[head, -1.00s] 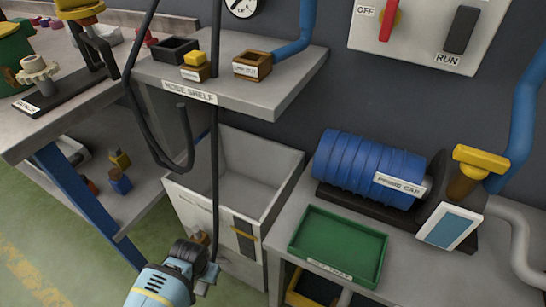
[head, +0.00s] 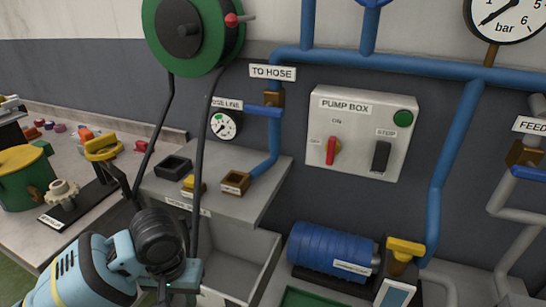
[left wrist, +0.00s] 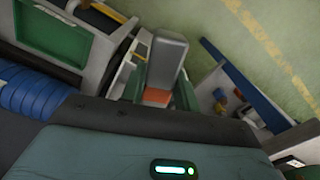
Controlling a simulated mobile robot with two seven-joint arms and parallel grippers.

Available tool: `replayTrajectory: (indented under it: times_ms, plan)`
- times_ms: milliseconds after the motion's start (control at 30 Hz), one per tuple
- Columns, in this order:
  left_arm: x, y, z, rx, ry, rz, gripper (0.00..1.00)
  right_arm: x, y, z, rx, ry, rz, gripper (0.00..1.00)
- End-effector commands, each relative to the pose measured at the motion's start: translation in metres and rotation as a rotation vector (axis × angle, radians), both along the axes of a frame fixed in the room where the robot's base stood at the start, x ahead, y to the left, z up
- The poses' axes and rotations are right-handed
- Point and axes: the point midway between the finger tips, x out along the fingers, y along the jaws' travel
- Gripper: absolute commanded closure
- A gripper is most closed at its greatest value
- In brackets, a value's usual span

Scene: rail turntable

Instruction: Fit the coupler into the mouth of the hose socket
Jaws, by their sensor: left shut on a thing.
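The hose socket (head: 236,181) is a small brown square block with a dark open mouth. It sits on the grey shelf, at the lower end of a blue pipe. My left gripper (head: 182,276) is below and left of it, in front of the shelf, apart from the socket. In the left wrist view its green fingers (left wrist: 160,92) are shut on a grey block with an orange part, apparently the coupler (left wrist: 168,58). The held piece is mostly hidden in the head view. My right gripper is not in view.
A black hose (head: 204,130) hangs from the green reel (head: 158,40) past the shelf front. A dark tray (head: 173,166) and a yellow-topped block (head: 196,184) stand left of the socket. The blue ribbed pump (head: 325,247) is lower right.

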Motion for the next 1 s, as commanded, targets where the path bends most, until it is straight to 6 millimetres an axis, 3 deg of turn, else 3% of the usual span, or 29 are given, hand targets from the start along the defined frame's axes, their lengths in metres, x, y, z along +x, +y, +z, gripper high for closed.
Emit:
replayTrajectory:
  times_ms: [33, 200, 300, 467, 633, 733, 1000]
  plan:
    - [-0.008, 0.005, 0.037, 0.003, -0.023, 0.0, 1.0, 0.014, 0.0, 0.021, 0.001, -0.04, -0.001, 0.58]
    - [-0.042, 0.017, 0.087, -0.002, -0.01, 0.01, 1.0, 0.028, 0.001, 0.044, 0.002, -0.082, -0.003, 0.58]
    - [-0.055, 0.023, 0.103, -0.004, -0.001, 0.015, 1.0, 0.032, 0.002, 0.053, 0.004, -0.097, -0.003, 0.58]
    - [-0.065, 0.026, 0.112, -0.007, 0.011, 0.018, 1.0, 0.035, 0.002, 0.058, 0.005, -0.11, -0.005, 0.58]
    - [-0.066, 0.026, 0.108, -0.009, 0.018, 0.019, 1.0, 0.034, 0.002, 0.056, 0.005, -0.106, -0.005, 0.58]
    - [-0.068, 0.026, 0.093, -0.011, 0.024, 0.023, 1.0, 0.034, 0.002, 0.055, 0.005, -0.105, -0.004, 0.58]
    - [-0.087, 0.025, 0.009, -0.017, 0.026, 0.031, 1.0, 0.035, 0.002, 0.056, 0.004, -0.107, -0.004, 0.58]
